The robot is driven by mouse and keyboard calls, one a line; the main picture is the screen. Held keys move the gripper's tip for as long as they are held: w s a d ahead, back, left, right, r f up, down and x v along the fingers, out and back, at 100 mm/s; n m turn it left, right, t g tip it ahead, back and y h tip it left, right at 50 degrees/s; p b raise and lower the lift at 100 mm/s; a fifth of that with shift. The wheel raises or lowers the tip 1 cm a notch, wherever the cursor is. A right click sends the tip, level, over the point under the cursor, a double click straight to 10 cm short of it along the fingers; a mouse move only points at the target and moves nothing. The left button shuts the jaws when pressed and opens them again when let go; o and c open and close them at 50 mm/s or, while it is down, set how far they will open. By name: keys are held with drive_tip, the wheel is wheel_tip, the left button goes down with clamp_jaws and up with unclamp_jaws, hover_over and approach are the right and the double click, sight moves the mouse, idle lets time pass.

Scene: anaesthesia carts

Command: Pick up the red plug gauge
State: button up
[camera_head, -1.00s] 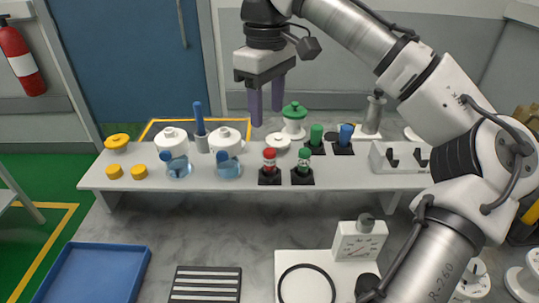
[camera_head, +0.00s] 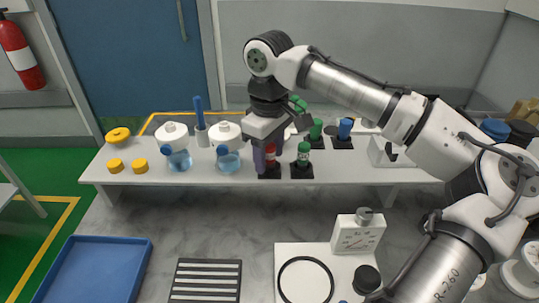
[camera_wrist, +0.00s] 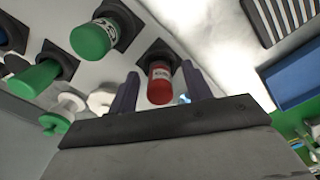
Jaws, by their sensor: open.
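The red plug gauge (camera_head: 270,156) stands upright in a black square base on the white shelf, partly hidden behind my gripper in the head view. In the wrist view the red plug gauge (camera_wrist: 160,83) shows its red end and a white label band, with its black base beyond. My gripper (camera_head: 265,155) is open and low over the shelf at the gauge. In the wrist view my gripper's two purple-grey fingers (camera_wrist: 163,92) stand on either side of the red gauge, apart from each other. Whether a finger touches it cannot be told.
A green plug gauge (camera_head: 303,154) stands close on the right, and another green one (camera_head: 315,130) and a blue one (camera_head: 345,129) stand behind. White-lidded blue jars (camera_head: 228,150) are on the left. The shelf front is clear.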

drive_tip(key=c, duration=1)
drive_tip(key=shift+r, duration=0.15)
wheel_tip(320, 180, up, 20)
drive_tip(key=shift+f+p, duration=0.1)
drive_tip(key=shift+p, duration=0.4)
drive_tip(key=shift+d, duration=0.1)
